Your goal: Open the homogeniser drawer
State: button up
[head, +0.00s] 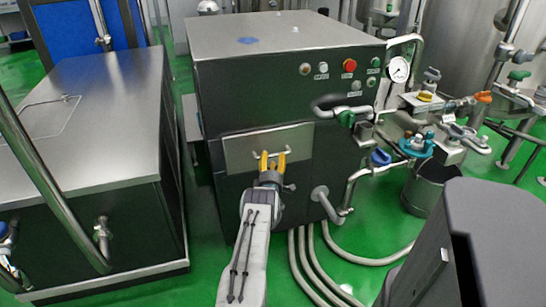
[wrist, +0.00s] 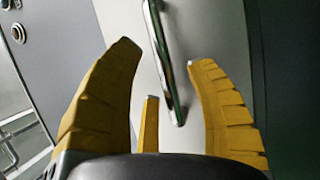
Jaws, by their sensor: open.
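The homogeniser (head: 230,95) is a dark green cabinet with a steel top. Its drawer (head: 239,152) is a pale steel panel in the front face and looks flush with it. The drawer handle (head: 286,150) is a metal bar, partly hidden by my fingers in the head view. In the wrist view the handle (wrist: 166,65) runs slanted, with its lower end between my yellow fingertips. My gripper (head: 272,158) is open in front of the drawer; it also shows in the wrist view (wrist: 160,60). I cannot tell whether a finger touches the handle.
A steel-topped cabinet (head: 85,120) stands at the left. Pipes and valves (head: 420,120) with a gauge (head: 398,69) crowd the right side. Hoses (head: 355,258) lie on the green floor below. Buttons (head: 349,65) sit above the drawer.

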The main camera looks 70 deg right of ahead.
jog(key=shift+b+x, duration=0.4)
jog(key=shift+x, duration=0.75)
jog(key=shift+o, duration=0.2)
grip_shut()
